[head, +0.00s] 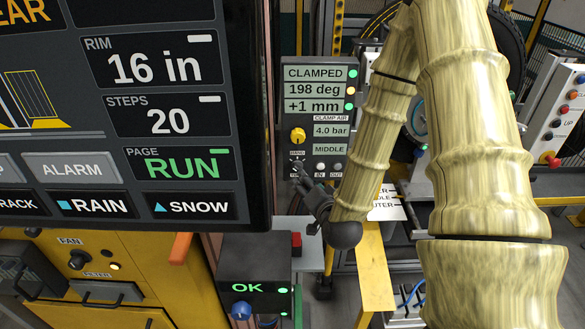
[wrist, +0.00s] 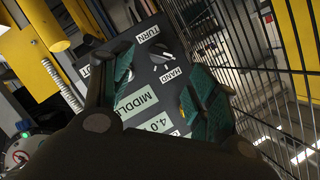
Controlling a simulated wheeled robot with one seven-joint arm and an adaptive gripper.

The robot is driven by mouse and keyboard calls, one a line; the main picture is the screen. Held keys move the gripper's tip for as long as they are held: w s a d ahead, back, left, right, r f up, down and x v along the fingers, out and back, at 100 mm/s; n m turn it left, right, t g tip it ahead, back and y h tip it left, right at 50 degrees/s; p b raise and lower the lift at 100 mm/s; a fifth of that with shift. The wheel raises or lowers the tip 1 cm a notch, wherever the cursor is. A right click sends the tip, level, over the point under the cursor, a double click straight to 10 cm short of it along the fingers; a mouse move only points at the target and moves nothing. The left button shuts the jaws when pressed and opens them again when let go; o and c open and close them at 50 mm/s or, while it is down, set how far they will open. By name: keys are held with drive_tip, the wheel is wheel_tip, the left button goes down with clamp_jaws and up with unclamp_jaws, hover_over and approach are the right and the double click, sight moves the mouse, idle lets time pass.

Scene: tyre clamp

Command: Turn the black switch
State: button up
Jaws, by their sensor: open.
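The black switch (wrist: 161,54) sits on the dark panel between the labels TURN and HAND in the wrist view. In the head view the switch (head: 297,163) is small, just under the HAND label and partly covered by my gripper (head: 301,178). My gripper also shows in the wrist view (wrist: 160,66), its two teal-padded fingers spread apart with nothing between them. The switch lies beyond the gap between the fingertips. I cannot tell whether either finger touches it.
The panel (head: 344,72) reads CLAMPED, 198 deg, +1 mm, and carries a yellow knob (head: 298,135) above the switch and IN and OUT buttons beside it. A large screen (head: 120,110) stands close at left. A black FAN knob (head: 79,260) is on the yellow cabinet. Wire fencing (wrist: 270,90) runs at right.

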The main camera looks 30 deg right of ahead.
sight(297, 168)
drive_tip(key=x, duration=1)
drive_tip(key=shift+r+p, duration=0.15)
drive_tip(key=shift+p, duration=0.2)
drive_tip(key=shift+c, duration=0.4)
drive_tip(key=c, duration=0.9)
